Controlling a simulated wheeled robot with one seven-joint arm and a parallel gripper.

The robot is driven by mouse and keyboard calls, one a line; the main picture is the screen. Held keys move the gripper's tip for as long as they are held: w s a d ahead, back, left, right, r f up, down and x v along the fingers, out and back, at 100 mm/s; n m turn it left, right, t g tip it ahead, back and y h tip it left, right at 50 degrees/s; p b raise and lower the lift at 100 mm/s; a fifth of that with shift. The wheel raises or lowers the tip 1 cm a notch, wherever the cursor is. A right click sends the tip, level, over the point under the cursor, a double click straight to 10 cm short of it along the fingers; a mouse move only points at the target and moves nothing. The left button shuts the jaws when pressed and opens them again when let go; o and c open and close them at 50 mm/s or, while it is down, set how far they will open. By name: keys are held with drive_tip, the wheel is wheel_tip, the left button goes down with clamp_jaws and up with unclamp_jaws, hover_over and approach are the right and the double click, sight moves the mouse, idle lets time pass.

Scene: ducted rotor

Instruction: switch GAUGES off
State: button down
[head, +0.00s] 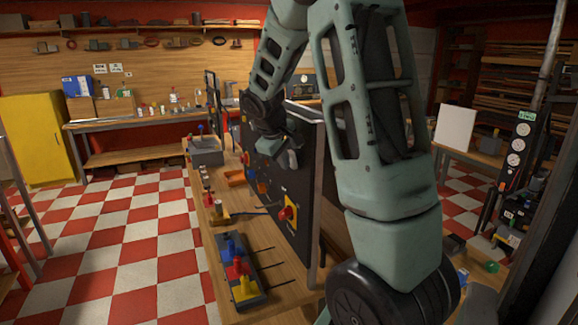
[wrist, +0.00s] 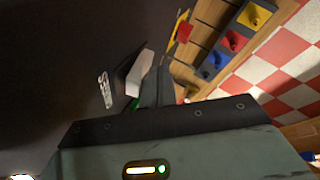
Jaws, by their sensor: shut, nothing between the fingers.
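The black upright panel (head: 262,182) stands on the bench in the head view, and my gripper (head: 291,157) is close to its face. In the wrist view the dark fingers of my gripper (wrist: 163,60) are together and empty. A pale grey block-like part (wrist: 138,74) on the panel shows right beside the fingers; I cannot tell if they touch. A small white label (wrist: 105,89) is left of it, too blurred to read. A bit of green (wrist: 134,104) shows by the finger base. I cannot tell which control is GAUGES or how it is set.
A red rotary knob on a yellow plate (head: 288,212) is low on the panel. A box with blue, red and yellow knobs (head: 240,272) lies on the wooden bench (head: 205,222) in front. A grey box (head: 206,153) stands at the bench's far end. Checkered floor is clear at left.

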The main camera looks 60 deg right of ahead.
drive_tip(key=shift+a+r, duration=0.1)
drive_tip(key=shift+a, duration=0.05)
drive_tip(key=shift+w+a+r, duration=0.3)
drive_tip(key=shift+w+a, duration=0.1)
drive_tip(key=shift+a, duration=0.15)
drive_tip(key=a, duration=0.1)
drive_tip(key=w+a+r+p, duration=0.1)
drive_tip(key=w+a+r, duration=0.1)
drive_tip(key=a, duration=0.1)
drive_tip(key=shift+w, duration=0.2)
idle(0.4)
idle(0.5)
